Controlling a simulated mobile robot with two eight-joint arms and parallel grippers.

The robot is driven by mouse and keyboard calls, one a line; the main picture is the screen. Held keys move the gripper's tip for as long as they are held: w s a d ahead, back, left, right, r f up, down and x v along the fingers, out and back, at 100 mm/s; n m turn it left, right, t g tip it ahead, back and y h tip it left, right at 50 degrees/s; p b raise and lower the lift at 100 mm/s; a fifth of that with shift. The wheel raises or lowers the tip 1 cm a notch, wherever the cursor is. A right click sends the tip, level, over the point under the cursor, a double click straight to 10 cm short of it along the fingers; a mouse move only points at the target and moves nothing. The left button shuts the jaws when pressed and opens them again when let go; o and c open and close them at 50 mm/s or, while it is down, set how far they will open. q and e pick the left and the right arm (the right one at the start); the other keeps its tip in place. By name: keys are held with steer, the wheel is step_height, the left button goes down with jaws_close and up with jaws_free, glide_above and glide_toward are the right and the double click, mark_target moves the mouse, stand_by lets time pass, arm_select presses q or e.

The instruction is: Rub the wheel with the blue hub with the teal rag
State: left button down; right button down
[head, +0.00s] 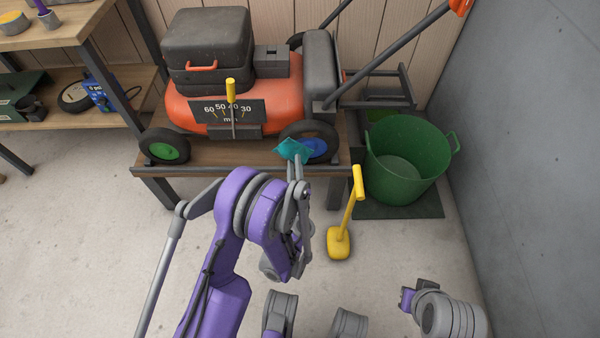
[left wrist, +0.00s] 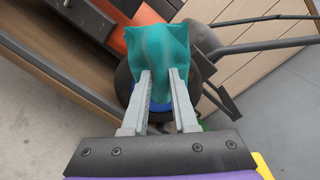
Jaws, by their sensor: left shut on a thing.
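The teal rag (head: 293,149) is pinched in my left gripper (head: 295,161) and spreads out beyond the fingertips. It also shows in the left wrist view (left wrist: 158,48), above the two grey fingers. The wheel with the blue hub (head: 316,148) is the mower's right wheel in the head view. The rag overlaps the left part of this wheel and partly hides it. In the left wrist view the dark tyre (left wrist: 123,82) shows behind the rag. I cannot tell whether rag and wheel touch. I see no fingers of my right gripper.
The orange mower (head: 187,112) stands on a low wooden bench (head: 220,158). Its other front wheel has a green hub (head: 163,151). A yellow mallet-like tool (head: 339,243) stands before the bench. A green tub (head: 405,165) stands right, near the grey wall. Floor at left is clear.

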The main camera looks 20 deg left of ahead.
mark_target(298, 152)
arm_select(q)
steer(key=w+p, duration=0.2)
steer(key=w+t+h+p, duration=0.1)
steer(key=shift+d+f+m, duration=0.2)
steer(key=shift+f+m, duration=0.05)
steer(key=shift+m, duration=0.05)
steer(key=shift+x, duration=1.25)
steer(key=shift+f, duration=0.15)
steer(key=shift+x, duration=0.95)
